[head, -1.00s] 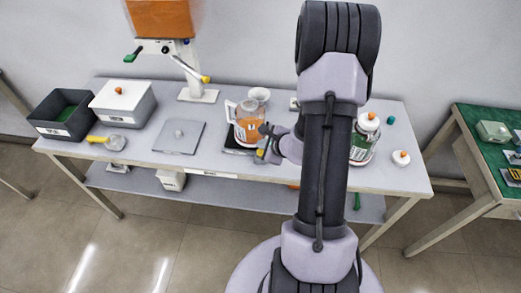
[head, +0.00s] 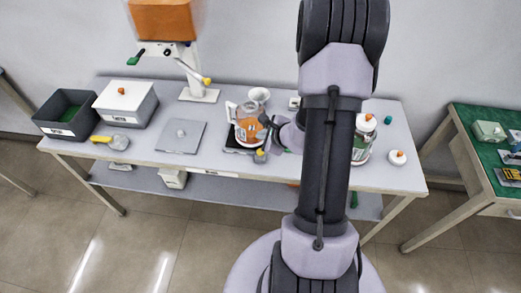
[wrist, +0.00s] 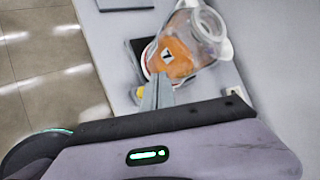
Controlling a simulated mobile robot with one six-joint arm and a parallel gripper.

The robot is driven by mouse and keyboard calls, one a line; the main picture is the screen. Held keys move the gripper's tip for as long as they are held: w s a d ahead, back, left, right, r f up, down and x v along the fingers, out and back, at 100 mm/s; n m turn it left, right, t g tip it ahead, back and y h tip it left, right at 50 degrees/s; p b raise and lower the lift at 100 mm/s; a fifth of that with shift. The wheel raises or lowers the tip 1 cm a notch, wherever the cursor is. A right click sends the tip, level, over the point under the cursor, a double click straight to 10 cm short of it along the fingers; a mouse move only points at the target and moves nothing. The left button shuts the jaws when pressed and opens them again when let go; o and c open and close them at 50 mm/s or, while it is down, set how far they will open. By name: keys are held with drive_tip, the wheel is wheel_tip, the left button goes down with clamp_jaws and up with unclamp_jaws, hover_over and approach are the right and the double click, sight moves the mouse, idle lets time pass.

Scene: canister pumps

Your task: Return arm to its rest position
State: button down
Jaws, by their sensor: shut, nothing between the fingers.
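My gripper (head: 262,132) is shut and empty, close in front of the clear pitcher at the middle of the bench; I cannot tell if it touches. In the wrist view its fingertips (wrist: 158,88) overlap the lower edge of the pitcher. The pitcher (head: 246,127) has orange contents, a white handle and a label, and stands upright on a dark pad. It fills the upper middle of the wrist view (wrist: 181,52). My arm crosses the right half of the head view and hides part of the bench.
A jar with green contents (head: 361,145) and an orange-knobbed lid (head: 397,157) stand right of my arm. An orange-topped pump (head: 163,20) stands behind. A green-topped table (head: 490,155) is at right.

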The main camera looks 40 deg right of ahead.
idle(0.3)
drive_tip(key=w+a+r+n+y+b, duration=0.1)
drive_tip(key=a+r+n+y, duration=0.2)
drive_tip(key=a+r+n, duration=0.65)
drive_tip(key=w+a+r+n+y+b, duration=0.15)
drive_tip(key=a+r+y, duration=0.4)
drive_tip(key=a, duration=0.85)
drive_tip(key=s+a+r+n+g+h, duration=0.25)
drive_tip(key=s+a+r+n, duration=0.35)
drive_tip(key=s+a+n, duration=0.4)
drive_tip(key=s+d+n+h, duration=0.2)
drive_tip(key=s+d+n, duration=0.1)
drive_tip(key=s, duration=0.6)
drive_tip(key=shift+r+g+h+b, duration=0.4)
drive_tip(key=shift+r+g, duration=0.05)
